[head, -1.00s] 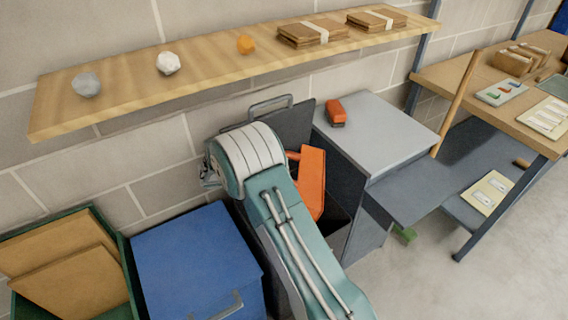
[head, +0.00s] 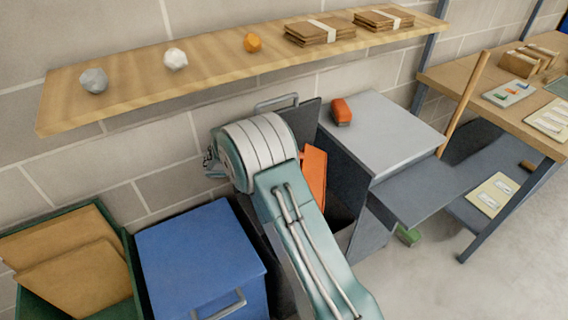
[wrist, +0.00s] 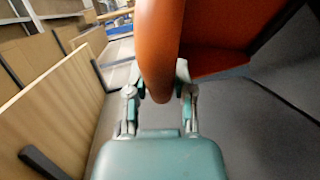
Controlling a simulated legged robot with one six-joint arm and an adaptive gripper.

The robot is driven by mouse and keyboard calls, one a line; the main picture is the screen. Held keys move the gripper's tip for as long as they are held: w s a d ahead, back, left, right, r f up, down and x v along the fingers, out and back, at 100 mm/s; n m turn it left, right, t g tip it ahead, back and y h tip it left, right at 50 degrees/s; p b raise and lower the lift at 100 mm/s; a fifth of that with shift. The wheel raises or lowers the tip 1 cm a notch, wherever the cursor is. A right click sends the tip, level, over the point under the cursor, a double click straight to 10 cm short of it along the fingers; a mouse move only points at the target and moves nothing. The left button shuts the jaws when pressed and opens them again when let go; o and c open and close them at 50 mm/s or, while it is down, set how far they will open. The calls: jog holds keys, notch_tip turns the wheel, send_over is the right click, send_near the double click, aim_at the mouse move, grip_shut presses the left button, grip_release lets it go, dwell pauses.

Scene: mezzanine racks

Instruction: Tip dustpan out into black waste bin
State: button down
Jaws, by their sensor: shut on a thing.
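The orange dustpan (head: 315,172) is partly hidden behind my arm in the head view. Its handle (wrist: 160,50) fills the top middle of the wrist view, and my gripper (wrist: 160,92) is shut on it. My gripper is hidden behind my arm in the head view. The black waste bin stands below and behind my arm, with its dark lid (head: 301,119) raised against the wall. The dustpan is over or at the bin's opening; I cannot tell how deep. Its contents are not visible.
A wooden shelf (head: 150,88) with several small things runs above. A blue bin (head: 195,255) and a green crate (head: 128,292) of cardboard stand left. A grey cabinet (head: 385,132) with a red-orange item (head: 341,111) stands right. Free floor lies at lower right.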

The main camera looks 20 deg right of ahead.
notch_tip(320, 180, up, 2)
jog(key=y, duration=0.2)
jog(key=m+t+y, duration=0.1)
jog(key=y, duration=0.2)
jog(key=shift+r+m+t+y, duration=0.2)
jog(key=shift+m+t+y, duration=0.1)
jog(key=y, duration=0.1)
jog(key=r+t+y, duration=0.1)
jog(key=m+y, duration=0.1)
jog(key=y, duration=0.1)
jog(key=shift+d+r+t, duration=0.1)
jog(key=shift+r+t, duration=0.2)
jog(key=shift+t, duration=0.1)
jog(key=shift+r+t+y, duration=0.25)
jog(key=shift+t+y, duration=0.15)
jog(key=shift+y, duration=0.6)
